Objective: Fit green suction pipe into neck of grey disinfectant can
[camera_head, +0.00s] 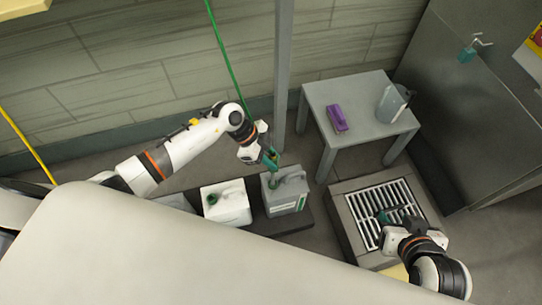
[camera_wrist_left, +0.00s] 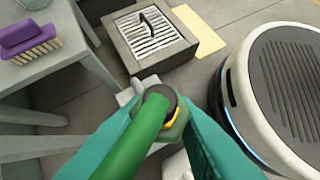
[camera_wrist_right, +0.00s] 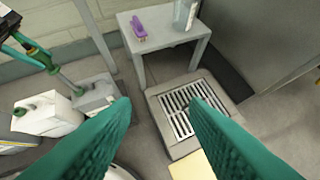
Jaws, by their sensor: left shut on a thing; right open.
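The grey disinfectant can (camera_head: 291,203) stands on a dark low platform, beside a white can. It also shows in the right wrist view (camera_wrist_right: 101,97). My left gripper (camera_head: 271,158) is above its neck, shut on the green suction pipe (camera_wrist_left: 135,143). In the right wrist view my left gripper (camera_wrist_right: 45,62) holds the pipe, and a greyish tube slants down from it to the can's neck. I cannot tell whether the tube's end is inside the neck or just over it. My right gripper (camera_head: 386,215) is open and empty above the floor grate (camera_head: 365,235).
The white can (camera_head: 232,208) stands just left of the grey one. A grey table (camera_head: 345,95) behind carries a purple brush (camera_head: 337,118) and a clear jug (camera_head: 392,104). A vertical post (camera_head: 283,70) rises behind the cans. A green hose (camera_head: 225,55) hangs down to my left gripper.

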